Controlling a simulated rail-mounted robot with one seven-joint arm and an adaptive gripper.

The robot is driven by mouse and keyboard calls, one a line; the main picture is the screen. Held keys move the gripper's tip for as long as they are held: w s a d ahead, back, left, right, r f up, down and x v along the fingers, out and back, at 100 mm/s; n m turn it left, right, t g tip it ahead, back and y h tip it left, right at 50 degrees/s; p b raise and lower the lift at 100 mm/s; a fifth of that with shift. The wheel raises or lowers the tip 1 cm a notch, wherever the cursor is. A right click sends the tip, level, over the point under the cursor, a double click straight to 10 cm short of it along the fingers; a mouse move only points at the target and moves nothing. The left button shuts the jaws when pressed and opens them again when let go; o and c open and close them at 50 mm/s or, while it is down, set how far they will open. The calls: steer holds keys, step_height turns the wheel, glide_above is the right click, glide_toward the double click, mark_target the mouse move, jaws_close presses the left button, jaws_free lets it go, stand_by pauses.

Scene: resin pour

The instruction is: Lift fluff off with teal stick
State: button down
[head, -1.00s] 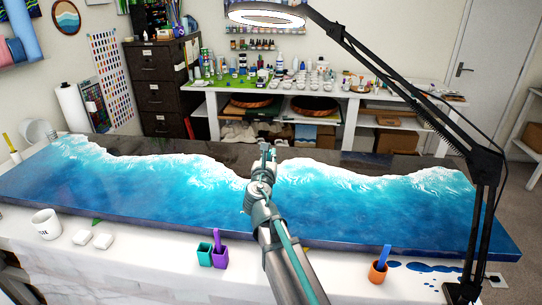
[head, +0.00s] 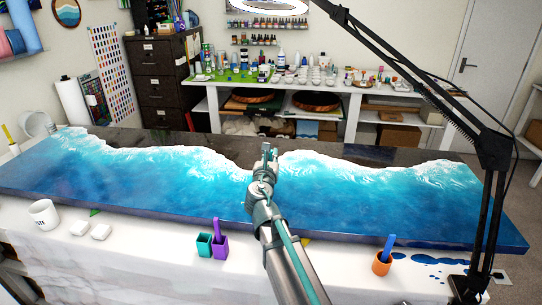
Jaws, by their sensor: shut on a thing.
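The blue resin wave panel (head: 130,190) lies across the table, with white foam edges and a dark strip along the back. My gripper (head: 269,150) is over the middle of the panel, near the dark strip, seen from behind. A small bit of teal shows at its fingers and looks like the teal stick, mostly hidden by the gripper. I cannot tell whether its tip touches the surface. The teal cup (head: 204,246) at the front edge shows no stick. The fluff is too small or hidden to make out.
A purple cup (head: 220,248) with a purple stick stands beside the teal cup. An orange cup (head: 381,264) holds a blue stick. A lamp arm (head: 493,150) rises on the right.

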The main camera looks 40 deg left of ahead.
steer(key=shift+f+b, duration=0.4)
steer(key=shift+f, duration=0.1)
stand_by(0.8)
steer(key=shift+r, duration=0.1)
steer(key=shift+r+p, duration=2.85)
steer(key=shift+r, duration=0.1)
